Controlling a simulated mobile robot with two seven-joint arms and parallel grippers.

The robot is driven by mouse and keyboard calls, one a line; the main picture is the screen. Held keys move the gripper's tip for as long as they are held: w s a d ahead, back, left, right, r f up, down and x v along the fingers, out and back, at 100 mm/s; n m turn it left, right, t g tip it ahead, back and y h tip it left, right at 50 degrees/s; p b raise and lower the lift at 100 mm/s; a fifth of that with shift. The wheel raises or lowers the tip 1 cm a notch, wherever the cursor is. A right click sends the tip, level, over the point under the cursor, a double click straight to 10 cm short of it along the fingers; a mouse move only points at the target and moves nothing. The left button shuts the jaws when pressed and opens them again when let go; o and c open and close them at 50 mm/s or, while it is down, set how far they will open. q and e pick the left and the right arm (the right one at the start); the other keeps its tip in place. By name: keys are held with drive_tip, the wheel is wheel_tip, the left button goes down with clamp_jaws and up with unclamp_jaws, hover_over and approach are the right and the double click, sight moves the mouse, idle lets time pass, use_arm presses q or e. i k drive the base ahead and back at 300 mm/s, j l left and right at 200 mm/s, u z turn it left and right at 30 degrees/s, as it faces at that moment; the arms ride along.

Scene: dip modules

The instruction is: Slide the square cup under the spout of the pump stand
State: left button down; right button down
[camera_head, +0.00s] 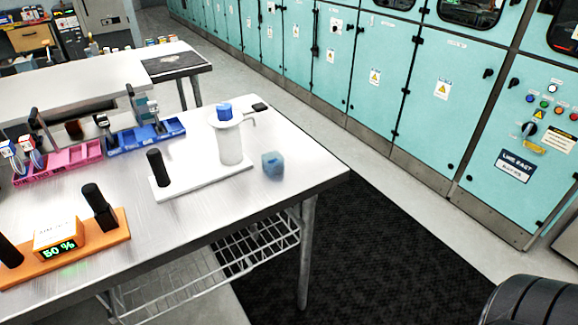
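A small blue cube-shaped object (272,164), which looks like the square cup, stands on the metal table near its right end. The pump stand has a white base plate (202,184), a pale cylinder (230,145) with a blue top (224,110), and a black upright grip (158,167) at its left. A thin spout (249,120) sticks out to the right from the top of the cylinder. The cup is to the right of the base plate and lower in the picture than the spout, apart from the stand.
An orange stand (70,258) with a 50 % display and black grips is at the table's front left. Pink (70,163) and blue (150,136) trays stand at the back left. A small black item (260,107) lies behind the spout. The table's right corner is close to the cup.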

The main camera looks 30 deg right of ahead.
sight(273, 164)
drive_tip(key=l, duration=0.95)
drive_tip(key=i+l+u, duration=0.1)
drive_tip(key=l, duration=0.85)
